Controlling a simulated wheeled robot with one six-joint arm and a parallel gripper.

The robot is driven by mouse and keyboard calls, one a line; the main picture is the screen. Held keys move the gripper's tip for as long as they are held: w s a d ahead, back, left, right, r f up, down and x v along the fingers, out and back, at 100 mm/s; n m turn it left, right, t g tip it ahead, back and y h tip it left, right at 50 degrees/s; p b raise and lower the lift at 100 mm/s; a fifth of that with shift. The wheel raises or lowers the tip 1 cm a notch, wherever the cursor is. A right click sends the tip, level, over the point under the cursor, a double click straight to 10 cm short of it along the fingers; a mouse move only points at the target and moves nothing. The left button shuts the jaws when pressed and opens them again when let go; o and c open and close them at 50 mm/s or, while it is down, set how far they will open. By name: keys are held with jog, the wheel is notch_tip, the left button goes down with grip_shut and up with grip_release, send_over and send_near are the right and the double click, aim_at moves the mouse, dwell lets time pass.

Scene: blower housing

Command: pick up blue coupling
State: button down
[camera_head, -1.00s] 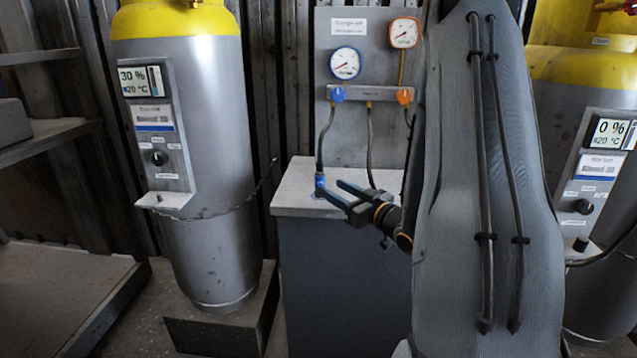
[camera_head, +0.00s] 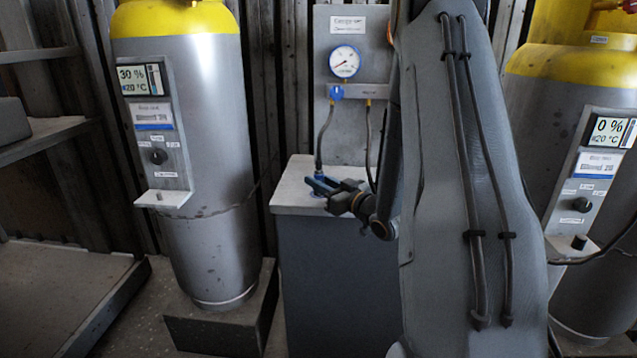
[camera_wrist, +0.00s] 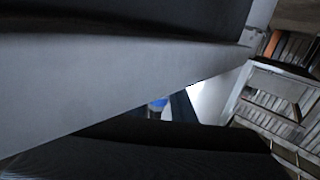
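The blue coupling (camera_head: 318,175) stands on the front left part of the grey cabinet top (camera_head: 290,198), at the lower end of a hose from the blue-marked gauge. My gripper (camera_head: 318,185) is low over the cabinet top, with its bluish fingertips at the coupling. The fingers look apart, and they partly hide the coupling's lower part. In the wrist view, a small blue bit of the coupling (camera_wrist: 158,103) shows beside a dark finger (camera_wrist: 182,107). Large grey and dark surfaces cover most of that view. I cannot tell whether the fingers touch the coupling.
A gauge panel (camera_head: 345,25) stands behind the cabinet, with the hose (camera_head: 325,135) hanging from it. A grey cylinder with a yellow top (camera_head: 205,100) stands left, another (camera_head: 540,95) right. Shelving (camera_head: 50,130) is at the far left. My arm hides the panel's right side.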

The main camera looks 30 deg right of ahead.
aim_at(319, 160)
notch_tip(319, 160, up, 10)
jog(key=shift+r+p, duration=0.1)
jog(key=shift+p, duration=0.4)
dwell(0.4)
